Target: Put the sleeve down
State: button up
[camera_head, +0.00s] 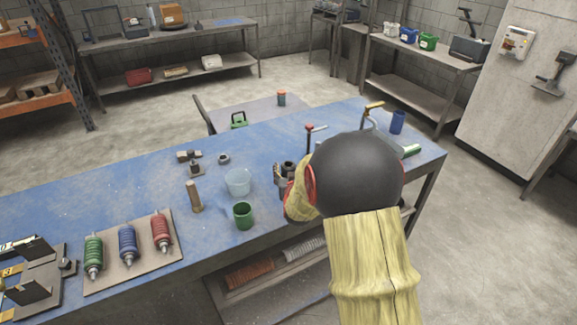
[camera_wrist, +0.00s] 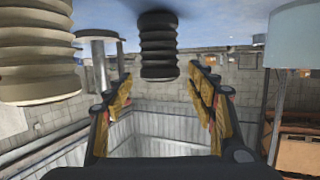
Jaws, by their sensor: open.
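A black ribbed piece (camera_wrist: 158,48), which looks like the sleeve, shows in the wrist view. It lies beyond and between the fingers of my gripper (camera_wrist: 160,85). The fingers are spread apart, with clear gaps on both sides of the piece. In the head view my gripper (camera_head: 281,176) is over the blue table (camera_head: 130,172), largely hidden by my own arm. A small dark piece (camera_head: 288,168) shows beside the fingers there. I cannot tell whether it is the same sleeve, or what it rests on.
A clear cup (camera_head: 237,183) and green cup (camera_head: 243,216) stand left of my gripper. A board (camera_head: 128,266) holds three ribbed coils. A red-topped post (camera_head: 309,138) stands behind my gripper. A beige ribbed piece (camera_wrist: 38,60) is close by.

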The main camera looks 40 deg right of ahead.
jog(key=p+v, duration=0.1)
jog(key=v, duration=0.7)
jog(key=s+a+r+n+g+y, duration=0.1)
jog(key=a+r+n+y, duration=0.15)
jog(key=a+r, duration=0.45)
jog(key=s+a+r+n+y, duration=0.1)
jog(key=a+r+y, duration=0.15)
jog(key=a, duration=0.75)
jog(key=s+a+r+n+g+y, duration=0.1)
jog(key=s+a+r+n+g, duration=0.1)
jog(key=s+a, duration=0.4)
jog(key=s+a+r+n+g+y, duration=0.1)
jog(key=s+a+r+g+y, duration=0.1)
jog(key=s+a, duration=0.5)
jog(key=s+g, duration=0.1)
jog(key=s, duration=0.5)
jog(key=shift+s+n+y, duration=0.3)
jog(key=shift+n, duration=0.05)
jog(key=shift+a+r, duration=0.15)
